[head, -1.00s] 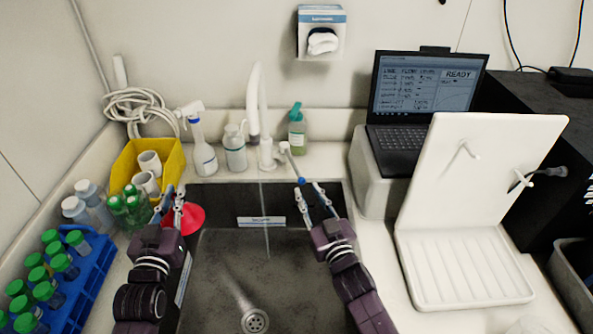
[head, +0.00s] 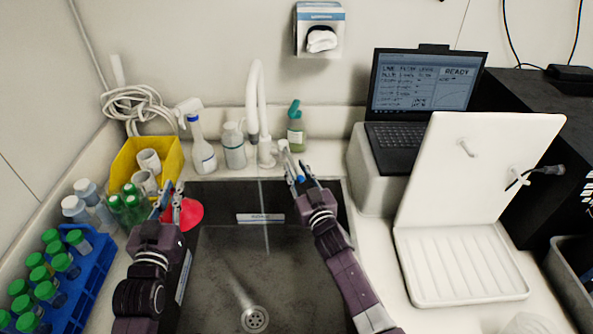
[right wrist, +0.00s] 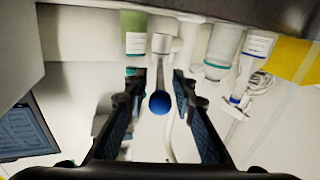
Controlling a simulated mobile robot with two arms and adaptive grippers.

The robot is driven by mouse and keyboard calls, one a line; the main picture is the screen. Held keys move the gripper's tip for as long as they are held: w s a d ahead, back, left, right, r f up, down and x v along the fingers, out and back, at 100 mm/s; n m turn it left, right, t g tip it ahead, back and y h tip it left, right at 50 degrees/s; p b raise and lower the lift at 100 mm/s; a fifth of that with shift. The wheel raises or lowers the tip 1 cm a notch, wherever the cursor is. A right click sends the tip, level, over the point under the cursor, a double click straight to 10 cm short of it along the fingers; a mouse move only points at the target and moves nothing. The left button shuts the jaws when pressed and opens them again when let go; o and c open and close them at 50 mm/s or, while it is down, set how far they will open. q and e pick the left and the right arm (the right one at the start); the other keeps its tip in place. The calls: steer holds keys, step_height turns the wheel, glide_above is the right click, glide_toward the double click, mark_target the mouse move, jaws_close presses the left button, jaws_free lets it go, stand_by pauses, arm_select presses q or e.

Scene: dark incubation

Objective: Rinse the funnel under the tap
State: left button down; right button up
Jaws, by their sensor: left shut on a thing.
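The red funnel (head: 187,214) is at the sink's back left corner. My left gripper (head: 167,197) is shut on it; its fingers hide part of the funnel. The white gooseneck tap (head: 265,110) stands behind the sink, with a side lever ending in a blue knob (head: 300,179). A thin pale vertical line below the tap looks like running water (head: 266,225), to the right of the funnel and apart from it. My right gripper (head: 303,170) is open at the lever. In the right wrist view the blue knob (right wrist: 160,103) sits between its open fingers (right wrist: 157,85).
The dark sink (head: 285,285) has a drain at the front. Bottles, a yellow bin (head: 128,165) and a blue tube rack (head: 88,275) stand behind and left. A laptop (head: 405,140) and a white drying rack (head: 465,275) are on the right.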

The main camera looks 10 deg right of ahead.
jaws_close()
arm_select(q)
steer(key=shift+r, duration=0.1)
steer(key=shift+r+p, duration=0.55)
steer(key=shift+p, duration=0.05)
steer(key=shift+r+p, duration=0.4)
arm_select(e)
steer(key=shift+w+d+n+g+y, duration=0.2)
steer(key=shift+d+n+y, duration=0.5)
steer(key=shift+y, duration=0.2)
steer(key=shift+w+d+n+g+y, duration=0.2)
steer(key=shift+d+n+y, duration=0.45)
steer(key=shift+y, duration=0.25)
steer(key=shift+r, duration=0.1)
steer(key=shift+o, duration=0.4)
jaws_free()
steer(key=shift+o, duration=0.4)
